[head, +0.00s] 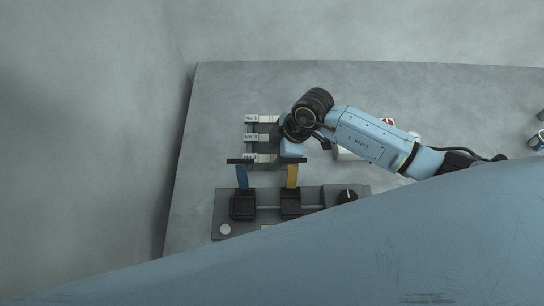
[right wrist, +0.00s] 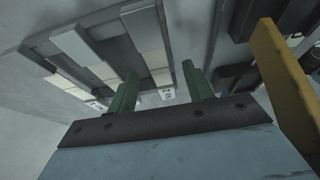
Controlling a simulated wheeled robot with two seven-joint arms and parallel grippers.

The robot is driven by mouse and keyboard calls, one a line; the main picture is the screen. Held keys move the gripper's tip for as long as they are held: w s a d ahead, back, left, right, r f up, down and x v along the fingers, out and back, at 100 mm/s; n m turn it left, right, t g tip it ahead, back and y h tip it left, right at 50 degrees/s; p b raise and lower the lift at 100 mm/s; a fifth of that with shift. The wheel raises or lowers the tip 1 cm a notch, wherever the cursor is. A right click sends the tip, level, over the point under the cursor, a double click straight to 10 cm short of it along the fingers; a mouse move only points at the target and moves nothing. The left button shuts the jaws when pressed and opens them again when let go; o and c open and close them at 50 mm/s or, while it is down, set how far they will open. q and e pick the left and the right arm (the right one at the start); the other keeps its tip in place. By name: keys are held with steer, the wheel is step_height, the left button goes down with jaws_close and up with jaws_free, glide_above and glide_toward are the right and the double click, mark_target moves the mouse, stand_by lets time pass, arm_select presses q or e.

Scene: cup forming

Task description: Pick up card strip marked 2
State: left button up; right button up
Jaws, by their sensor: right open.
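Several pale card strips lie in a rack at the back left in the head view. The top one (head: 251,118) is marked No 1 and the middle one (head: 251,137) seems to read No 3. The lowest strip (head: 249,157) is partly covered by a dark bar, and its number is hard to read. My right gripper (head: 277,142) is over the right side of these strips, partly hidden by its wrist. My left gripper is not in view.
A dark fixture (head: 267,208) with a blue upright (head: 242,177), a yellow upright (head: 292,176) and a black knob (head: 347,196) stands just in front of the strips. The yellow part (right wrist: 285,85) is close beside my right gripper. The table's back left is clear.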

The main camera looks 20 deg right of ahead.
steer(key=c, duration=1.1)
